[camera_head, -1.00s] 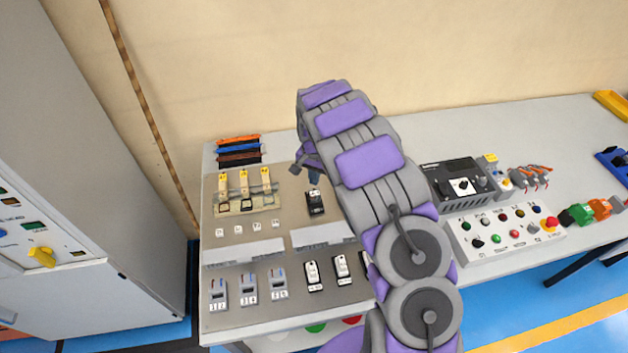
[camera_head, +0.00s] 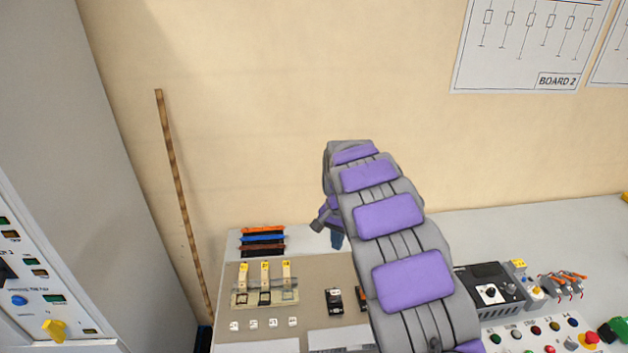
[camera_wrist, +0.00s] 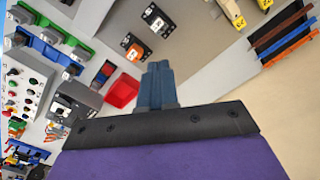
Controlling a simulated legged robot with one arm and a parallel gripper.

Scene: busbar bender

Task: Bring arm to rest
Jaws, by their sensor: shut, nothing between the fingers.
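My arm, grey with purple pads, reaches forward over the workbench and bends down at its far end. My gripper (camera_head: 337,240) hangs there, mostly hidden behind my wrist, above the back part of the beige component panel (camera_head: 322,268). In the wrist view my gripper (camera_wrist: 158,68) shows as two blue-grey fingers closed together with nothing between them. It is clear of the components on the panel.
Orange, blue and brown bars (camera_head: 262,241) lie at the bench's back left. Yellow-topped parts (camera_head: 265,275) and a black block (camera_head: 334,301) sit on the panel. A black device (camera_head: 490,286) stands right of my arm. A grey cabinet (camera_head: 60,150) stands at the left.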

